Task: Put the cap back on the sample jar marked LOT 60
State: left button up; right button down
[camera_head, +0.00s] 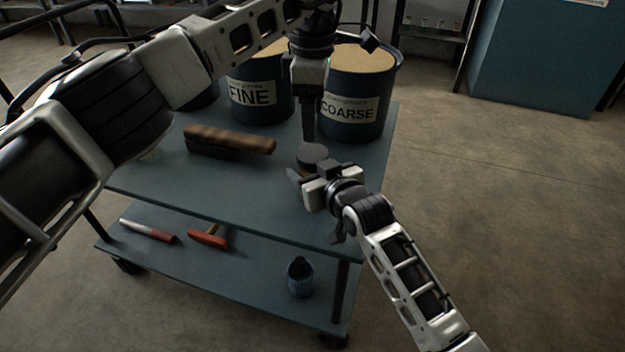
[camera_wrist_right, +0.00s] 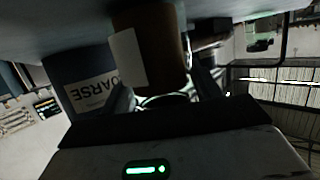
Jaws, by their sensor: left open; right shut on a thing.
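A brown jar (camera_wrist_right: 155,45) with a pale label patch stands between the fingers of my right gripper (camera_wrist_right: 165,95) in the right wrist view, which is upside down. No lot marking is readable. In the head view my right gripper (camera_head: 312,184) is shut on this jar near the cart's front right. A dark round cap (camera_head: 314,153) shows at the jar's top; whether it is fully seated cannot be told. My left gripper (camera_head: 308,137) is open and points down just above and behind the cap, its fingers overlapping in view.
The blue cart top (camera_head: 240,185) also holds a wooden brush (camera_head: 230,139), a FINE bin (camera_head: 262,100) and a COARSE bin (camera_head: 352,105). The lower shelf carries a hammer (camera_head: 208,239), a red-and-grey tool (camera_head: 148,231) and a ribbed blue container (camera_head: 300,280). Floor at right is clear.

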aim_at(313, 153)
pick_arm(q)
jog(key=n, duration=1.1)
jog(key=shift+n, duration=0.3)
jog(key=n, duration=0.4)
jog(key=shift+f, duration=4)
pick_arm(e)
jog(key=shift+f, duration=0.1)
pick_arm(q)
jog(key=c, duration=1)
